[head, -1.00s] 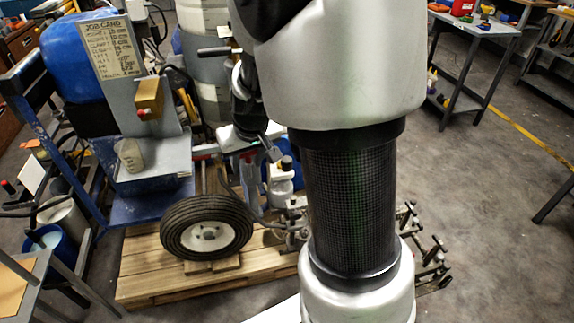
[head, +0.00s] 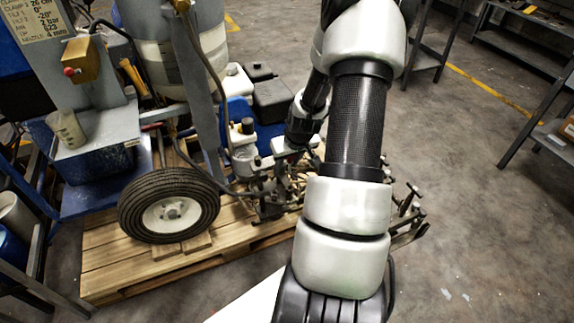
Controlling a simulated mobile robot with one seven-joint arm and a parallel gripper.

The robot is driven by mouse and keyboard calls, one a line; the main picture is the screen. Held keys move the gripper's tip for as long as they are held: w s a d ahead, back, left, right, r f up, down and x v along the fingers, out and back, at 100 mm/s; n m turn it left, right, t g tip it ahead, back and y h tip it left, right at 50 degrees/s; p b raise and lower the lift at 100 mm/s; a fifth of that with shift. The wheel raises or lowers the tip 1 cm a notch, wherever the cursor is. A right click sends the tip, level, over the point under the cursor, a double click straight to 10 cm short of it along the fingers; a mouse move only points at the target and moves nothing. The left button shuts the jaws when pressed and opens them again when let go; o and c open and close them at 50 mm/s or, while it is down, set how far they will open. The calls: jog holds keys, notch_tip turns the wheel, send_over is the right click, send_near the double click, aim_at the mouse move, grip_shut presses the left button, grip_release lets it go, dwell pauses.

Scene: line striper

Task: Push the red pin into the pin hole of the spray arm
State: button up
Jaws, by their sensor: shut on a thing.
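My gripper (head: 287,166) is low over the back part of the pallet, among the striper's metal fittings. My own wrist and forearm cover much of it. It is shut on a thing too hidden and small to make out. I cannot pick out the red pin or the pin hole. Bars with black knobs (head: 408,208), possibly part of the spray arm, stick out at the pallet's right end, partly behind my arm.
The striper's black-tyred wheel (head: 170,205) stands on the wooden pallet (head: 105,262). A job card panel (head: 35,18) and a yellow block with a red knob (head: 82,64) are at left. Grey benches (head: 520,40) stand at back right.

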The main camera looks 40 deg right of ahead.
jog(key=b, duration=0.4)
send_over(287, 185)
jog(key=shift+d+f, duration=0.2)
jog(key=shift+f, duration=2.65)
jog(key=shift+f+b, duration=1.3)
jog(key=shift+f, duration=0.35)
jog(key=shift+f, duration=0.7)
jog(key=shift+a+f, duration=0.15)
dwell(0.3)
jog(key=shift+r, duration=0.35)
jog(key=shift+w+r, duration=0.1)
jog(key=shift+w, duration=0.25)
dwell(0.5)
jog(key=shift+c, duration=0.6)
